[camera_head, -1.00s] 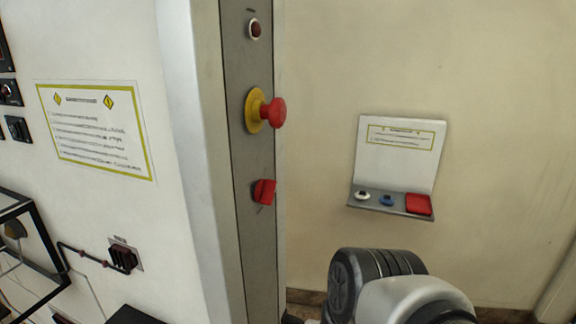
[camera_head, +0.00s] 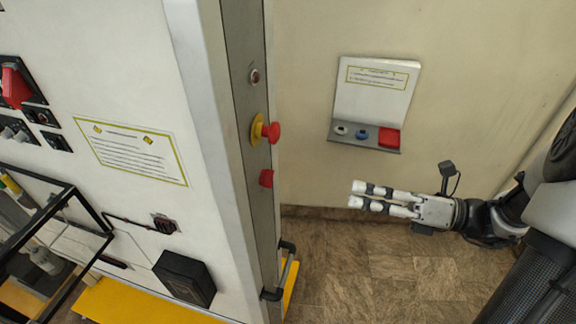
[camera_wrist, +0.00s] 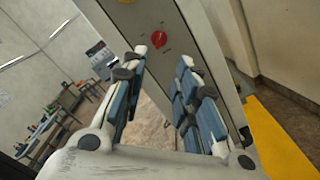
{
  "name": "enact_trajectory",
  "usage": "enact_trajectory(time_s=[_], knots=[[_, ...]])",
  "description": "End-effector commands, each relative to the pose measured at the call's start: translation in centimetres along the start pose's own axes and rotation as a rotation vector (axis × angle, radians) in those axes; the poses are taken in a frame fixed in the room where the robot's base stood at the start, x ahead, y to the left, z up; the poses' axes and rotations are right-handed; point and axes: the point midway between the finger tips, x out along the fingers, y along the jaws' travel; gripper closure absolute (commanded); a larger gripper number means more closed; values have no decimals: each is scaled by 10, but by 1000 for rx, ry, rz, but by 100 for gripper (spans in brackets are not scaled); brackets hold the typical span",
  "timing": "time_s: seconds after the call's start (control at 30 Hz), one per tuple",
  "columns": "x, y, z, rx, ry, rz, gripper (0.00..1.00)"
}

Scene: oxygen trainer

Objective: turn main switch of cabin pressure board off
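A red rotary switch (camera_head: 266,178) sits on the narrow grey panel (camera_head: 254,215) at the edge of the white cabinet. It also shows in the wrist view as a red knob (camera_wrist: 158,39) beyond the fingertips, with small marks around it. Its exact angle is hard to read. My gripper (camera_head: 356,195) is to the right of the panel, its fingers pointing left, apart from the switch. In the wrist view my gripper (camera_wrist: 164,57) has its fingers apart with nothing between them.
A red and yellow emergency button (camera_head: 266,132) sits above the switch. A small sloped board (camera_head: 376,92) with white, blue and red buttons is on the back wall. A handle (camera_head: 284,272) sticks out below the panel. The floor (camera_head: 390,270) under my gripper is clear.

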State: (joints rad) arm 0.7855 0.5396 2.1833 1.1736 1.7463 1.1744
Motion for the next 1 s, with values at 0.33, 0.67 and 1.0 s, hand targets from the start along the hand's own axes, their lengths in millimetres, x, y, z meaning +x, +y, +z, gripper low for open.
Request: enact_trajectory(time_s=[0.33, 0.67, 1.0], knots=[[70, 1, -2, -3, 10, 6, 72], [138, 1, -3, -4, 10, 4, 72], [167, 0, -3, -4, 7, 0, 72]])
